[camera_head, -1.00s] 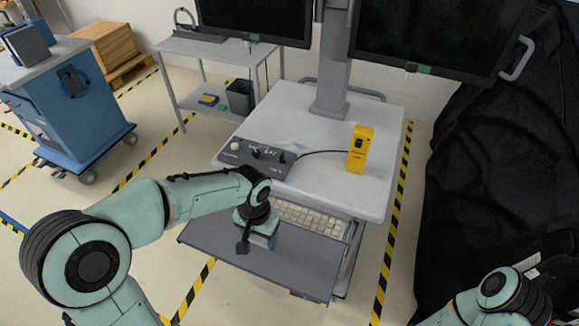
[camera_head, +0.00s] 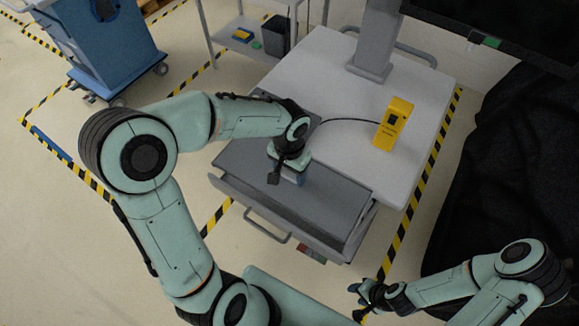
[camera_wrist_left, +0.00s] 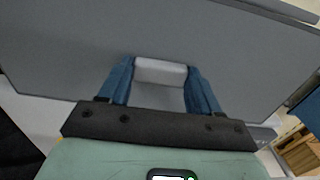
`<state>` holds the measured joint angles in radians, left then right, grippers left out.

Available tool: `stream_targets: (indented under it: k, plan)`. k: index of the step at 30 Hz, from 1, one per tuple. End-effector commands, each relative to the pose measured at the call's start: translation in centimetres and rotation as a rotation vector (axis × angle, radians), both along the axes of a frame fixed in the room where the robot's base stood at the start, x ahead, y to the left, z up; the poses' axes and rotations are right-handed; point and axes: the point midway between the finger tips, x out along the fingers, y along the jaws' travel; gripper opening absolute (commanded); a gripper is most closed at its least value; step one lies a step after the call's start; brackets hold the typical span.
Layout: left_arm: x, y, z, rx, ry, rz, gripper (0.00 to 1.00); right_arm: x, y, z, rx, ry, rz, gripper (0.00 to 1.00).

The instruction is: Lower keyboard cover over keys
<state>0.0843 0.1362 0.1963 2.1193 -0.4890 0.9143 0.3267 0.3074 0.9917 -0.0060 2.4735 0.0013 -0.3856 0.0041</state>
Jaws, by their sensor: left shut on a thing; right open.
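The keyboard cover (camera_head: 328,200) is a dark grey panel lying nearly flat over the drawer at the cart's front. No keys show; the panel and my left arm hide that area. My left gripper (camera_head: 291,178) points down at the cover. In the left wrist view, its blue fingers (camera_wrist_left: 160,85) are shut on a light grey handle (camera_wrist_left: 160,71) on the grey panel (camera_wrist_left: 70,50). My right gripper (camera_head: 366,300) is open and empty at lower right, well away from the cart.
The grey cart top (camera_head: 330,70) holds a yellow box (camera_head: 393,125) with a black cable. A monitor (camera_head: 500,30) hangs at upper right. Black draped fabric (camera_head: 495,165) stands on the right. A blue cart (camera_head: 110,45) stands at far left. Floor in front is free.

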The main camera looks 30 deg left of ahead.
Motion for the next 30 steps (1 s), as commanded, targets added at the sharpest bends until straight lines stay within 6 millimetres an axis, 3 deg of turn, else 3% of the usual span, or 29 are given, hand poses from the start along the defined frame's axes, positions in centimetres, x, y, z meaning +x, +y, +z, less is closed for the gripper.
stream_targets:
  k: [30]
  plan:
    - [-0.1,0.0,-5.3,0.000,0.002,-0.001,0.30,-3.1,0.0,-2.7,0.000,0.035,0.000,0.43]
